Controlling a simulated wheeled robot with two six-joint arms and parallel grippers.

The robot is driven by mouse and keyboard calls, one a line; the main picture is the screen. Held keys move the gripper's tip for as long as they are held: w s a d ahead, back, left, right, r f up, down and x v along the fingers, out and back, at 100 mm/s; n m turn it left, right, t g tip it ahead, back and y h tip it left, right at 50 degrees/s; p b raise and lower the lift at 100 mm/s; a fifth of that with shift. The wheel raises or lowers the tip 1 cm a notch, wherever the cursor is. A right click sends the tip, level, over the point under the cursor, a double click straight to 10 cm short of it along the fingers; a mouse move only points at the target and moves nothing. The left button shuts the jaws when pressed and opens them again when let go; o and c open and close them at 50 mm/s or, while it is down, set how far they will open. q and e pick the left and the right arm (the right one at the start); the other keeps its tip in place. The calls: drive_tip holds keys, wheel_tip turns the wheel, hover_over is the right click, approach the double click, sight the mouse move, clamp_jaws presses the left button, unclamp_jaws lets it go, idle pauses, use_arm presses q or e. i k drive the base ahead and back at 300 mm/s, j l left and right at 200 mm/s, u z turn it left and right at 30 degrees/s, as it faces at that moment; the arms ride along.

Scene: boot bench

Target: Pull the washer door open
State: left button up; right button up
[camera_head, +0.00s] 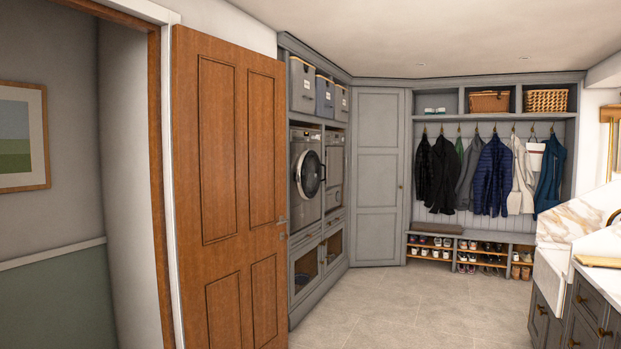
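A grey front-loading machine (299,204) with a round, dark-glass door (310,174) is built into the grey cabinet wall, just beyond the wooden door. The round door looks slightly proud of the machine's front; I cannot tell whether it is latched. A second machine (335,165) sits farther along the same wall, with its front seen at a steep angle. I cannot tell which one is the washer. Neither of my grippers shows in this view.
An open brown wooden door (229,180) stands at the left, partly in front of the cabinets. The tiled floor (400,300) is clear in the middle. A shoe bench (470,236) and hanging coats (492,175) are at the back. A counter with drawers (585,320) is at right.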

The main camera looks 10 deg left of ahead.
sight(305, 193)
drive_tip(key=i+u, duration=0.15)
drive_tip(key=i, duration=0.3)
drive_tip(key=i+j, duration=0.1)
drive_tip(key=i, duration=6.15)
